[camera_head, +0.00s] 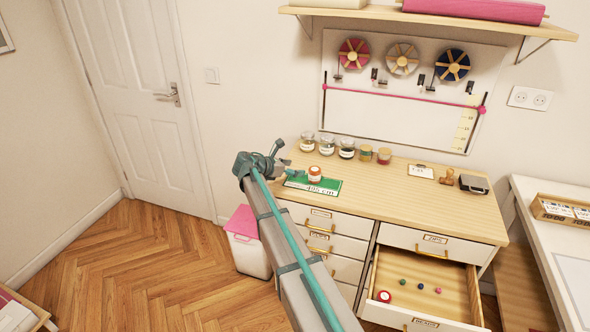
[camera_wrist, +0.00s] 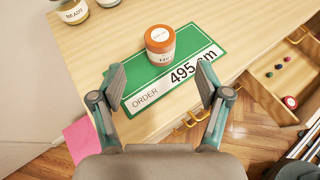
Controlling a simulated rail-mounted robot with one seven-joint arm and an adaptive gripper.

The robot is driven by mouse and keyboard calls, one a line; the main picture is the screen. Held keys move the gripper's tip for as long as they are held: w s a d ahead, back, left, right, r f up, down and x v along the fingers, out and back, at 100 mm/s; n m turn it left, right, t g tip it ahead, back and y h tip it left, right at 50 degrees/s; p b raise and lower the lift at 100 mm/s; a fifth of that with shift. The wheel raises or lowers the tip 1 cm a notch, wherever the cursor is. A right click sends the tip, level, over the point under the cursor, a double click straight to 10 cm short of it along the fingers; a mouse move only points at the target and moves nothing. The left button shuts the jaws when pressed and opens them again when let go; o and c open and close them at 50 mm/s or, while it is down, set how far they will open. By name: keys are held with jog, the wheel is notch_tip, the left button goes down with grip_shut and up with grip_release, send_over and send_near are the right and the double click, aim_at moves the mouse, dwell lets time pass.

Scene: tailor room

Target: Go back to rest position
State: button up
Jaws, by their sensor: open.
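My gripper (camera_wrist: 160,92) is open and empty, with its two fingers spread on either side of the near edge of a green order card in the wrist view. In the head view my gripper (camera_head: 284,168) is over the left end of the wooden dresser top (camera_head: 420,200). A small jar with an orange-red lid (camera_wrist: 160,39) stands upright on the green card (camera_wrist: 197,48), beyond the fingertips and apart from them. The jar also shows in the head view (camera_head: 314,174), on the card (camera_head: 325,187).
Several jars (camera_head: 327,146) stand along the wall. An open lower-right drawer (camera_head: 455,290) holds small coloured balls and a red-lidded round item (camera_head: 384,296). A pink-lidded bin (camera_head: 246,245) stands left of the dresser. A white table (camera_head: 540,240) is at right.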

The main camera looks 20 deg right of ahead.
jog(key=s+a+f+m+g+y, duration=0.1)
jog(key=s+a+f+m+y, duration=0.3)
jog(key=s+f, duration=0.55)
jog(key=s+a+f+m+g+y, duration=0.1)
jog(key=s+a+f+m+y, duration=0.1)
jog(key=s+f+m, duration=0.65)
jog(key=s+a+f+m+g+y, duration=0.1)
jog(key=s+a+f+m+y, duration=0.3)
jog(key=s, duration=0.5)
jog(key=s+a+f+m+g+y, duration=0.1)
jog(key=s+a+f+m+y, duration=0.15)
jog(key=s+a+m, duration=0.55)
jog(key=s+f+n+g, duration=0.1)
jog(key=s+f+g, duration=0.1)
jog(key=s+f, duration=0.4)
jog(key=s+d+f+n+g, duration=0.1)
jog(key=s+f, duration=0.6)
jog(key=s, duration=0.7)
jog(key=s+d+f+n+g, duration=0.1)
jog(key=s+f+g, duration=0.2)
jog(key=s+f, duration=0.3)
jog(key=s, duration=0.4)
jog(key=shift+s+d+f+g, duration=0.15)
jog(key=shift+s+g, duration=0.15)
jog(key=shift+s, duration=0.1)
jog(key=shift+c, duration=0.4)
